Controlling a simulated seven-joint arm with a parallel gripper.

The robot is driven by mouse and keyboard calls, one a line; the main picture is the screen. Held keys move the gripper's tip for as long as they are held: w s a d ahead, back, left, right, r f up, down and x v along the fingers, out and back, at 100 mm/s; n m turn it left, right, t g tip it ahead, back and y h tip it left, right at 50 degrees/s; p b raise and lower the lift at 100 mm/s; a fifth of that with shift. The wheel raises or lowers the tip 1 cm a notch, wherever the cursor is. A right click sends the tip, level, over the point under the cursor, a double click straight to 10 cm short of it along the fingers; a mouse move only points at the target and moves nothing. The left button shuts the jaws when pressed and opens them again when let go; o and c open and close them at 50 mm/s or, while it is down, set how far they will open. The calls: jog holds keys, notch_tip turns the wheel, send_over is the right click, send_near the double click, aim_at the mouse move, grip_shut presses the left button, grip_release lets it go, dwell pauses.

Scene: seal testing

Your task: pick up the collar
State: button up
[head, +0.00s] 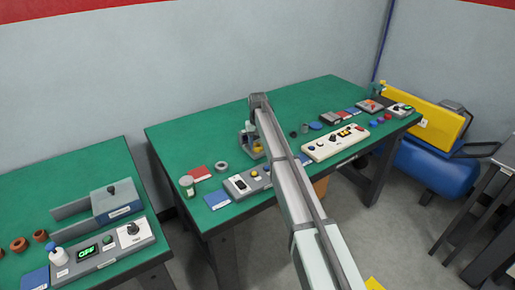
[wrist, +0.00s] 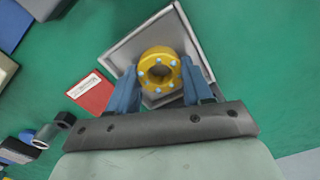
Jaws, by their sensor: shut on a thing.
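The collar is a yellow ring (wrist: 158,58) with small light-blue bolt heads around its face and a hole in the middle. In the wrist view it sits between the two blue fingers of my gripper (wrist: 161,78), which are shut on it from both sides. Behind it is a grey square tray or plate (wrist: 122,54) with a pale rim. In the head view my gripper (head: 252,139) is low over the middle of the green table, with a bit of yellow at its fingers. My arm hides part of that spot. I cannot tell whether the collar touches the tray.
In the head view, a red booklet (head: 199,173), a grey ring (head: 221,166) and a jar (head: 187,184) are left of my gripper. A grey control box (head: 246,182) is in front. A white panel (head: 335,142) is to the right. The table's back is clear.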

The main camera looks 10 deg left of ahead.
jog(key=c, duration=0.4)
jog(key=shift+r, duration=0.1)
jog(key=shift+c, duration=0.2)
